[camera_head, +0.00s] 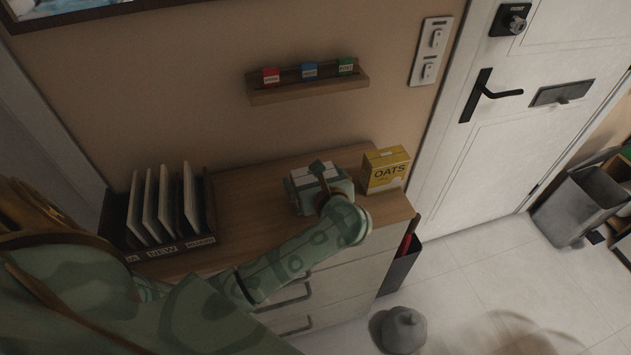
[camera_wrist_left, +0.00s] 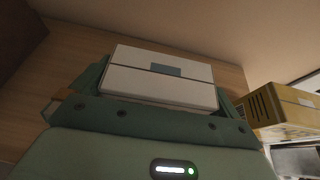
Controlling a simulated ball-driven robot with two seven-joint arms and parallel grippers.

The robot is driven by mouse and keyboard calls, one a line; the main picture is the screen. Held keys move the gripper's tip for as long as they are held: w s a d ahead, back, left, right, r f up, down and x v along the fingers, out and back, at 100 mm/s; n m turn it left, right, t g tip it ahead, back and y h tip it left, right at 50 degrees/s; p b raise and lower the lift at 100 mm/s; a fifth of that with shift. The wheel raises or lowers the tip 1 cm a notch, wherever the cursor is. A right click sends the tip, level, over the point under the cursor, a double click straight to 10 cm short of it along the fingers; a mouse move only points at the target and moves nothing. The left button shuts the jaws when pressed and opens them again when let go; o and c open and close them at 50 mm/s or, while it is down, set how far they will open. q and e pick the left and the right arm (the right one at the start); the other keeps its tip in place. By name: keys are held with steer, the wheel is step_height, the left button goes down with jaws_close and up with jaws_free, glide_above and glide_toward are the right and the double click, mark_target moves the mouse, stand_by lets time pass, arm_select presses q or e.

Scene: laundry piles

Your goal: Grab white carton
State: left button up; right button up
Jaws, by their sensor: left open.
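The white carton (camera_head: 304,180) stands on the wooden top of the dresser, partly hidden by my left gripper in the head view. In the left wrist view the white carton (camera_wrist_left: 160,82) lies straight ahead, with a grey patch at the middle of its seam. My left gripper (camera_head: 319,180) is at the carton, and in the left wrist view its green fingers (camera_wrist_left: 160,88) show at either side of it. They are open; I cannot tell whether they touch its sides. My right gripper is not in view.
A yellow oats box (camera_head: 385,170) stands close to the right of the carton. A dark rack (camera_head: 207,205) with upright white panels stands at the left of the dresser top (camera_head: 240,196). A wall shelf (camera_head: 308,88) holds small red, blue and green boxes above.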

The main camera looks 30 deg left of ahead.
arm_select(q)
steer(key=shift+s+d+r, duration=0.15)
steer(key=shift+s, duration=0.05)
steer(key=shift+d, duration=0.1)
steer(key=c, duration=0.3)
steer(key=shift+w, duration=0.1)
steer(key=c, duration=0.4)
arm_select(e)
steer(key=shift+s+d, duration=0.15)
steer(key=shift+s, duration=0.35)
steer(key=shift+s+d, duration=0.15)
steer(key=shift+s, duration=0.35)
